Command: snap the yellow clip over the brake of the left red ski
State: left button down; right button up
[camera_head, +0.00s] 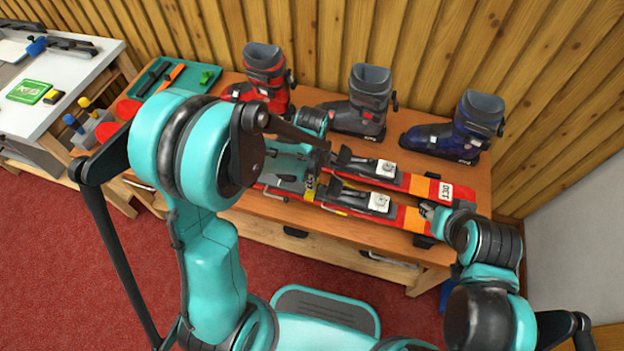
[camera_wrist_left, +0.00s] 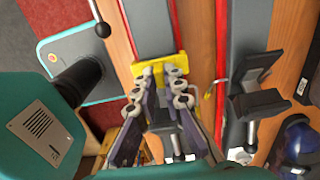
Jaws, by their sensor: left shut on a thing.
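Two red skis with black bindings lie side by side on the wooden bench: the near ski (camera_head: 408,218) and the far ski (camera_head: 418,184). My left gripper (camera_head: 311,184) is over the near ski, left of its binding. It is shut on the yellow clip (camera_wrist_left: 180,64), which also shows in the head view (camera_head: 309,195). In the left wrist view the left gripper (camera_wrist_left: 160,72) holds the clip across a grey ski part with a red edge. I cannot tell whether the clip is seated; the brake under it is hidden. My right gripper (camera_head: 427,211) is at the near ski's right end, fingers unclear.
A red boot (camera_head: 267,75), a grey boot (camera_head: 368,95) and a blue boot (camera_head: 470,125) stand along the back of the bench (camera_head: 330,245). A green tray (camera_head: 203,78) with tools lies at the back left. A white table (camera_head: 75,75) stands left.

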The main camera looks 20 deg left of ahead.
dwell(0.3)
pick_arm(q)
jog(key=c, duration=1.1)
grip_release()
jog(key=shift+o, duration=0.2)
notch_tip(320, 180, up, 10)
jog(key=p, duration=0.7)
jog(key=shift+p, duration=0.3)
jog(key=s+a+r+n+t, duration=0.2)
jog(key=s+r+n, duration=0.3)
jog(key=n, duration=0.4)
jog(key=s+a+r+n+t+b, duration=0.1)
jog(key=s+a+r+n+t, duration=0.1)
jog(key=s+r+n+t, duration=0.3)
notch_tip(320, 180, up, 2)
jog(key=n, duration=0.4)
jog(key=shift+s+a+b, duration=0.15)
jog(key=shift+a+b, duration=0.15)
jog(key=shift+a, duration=0.05)
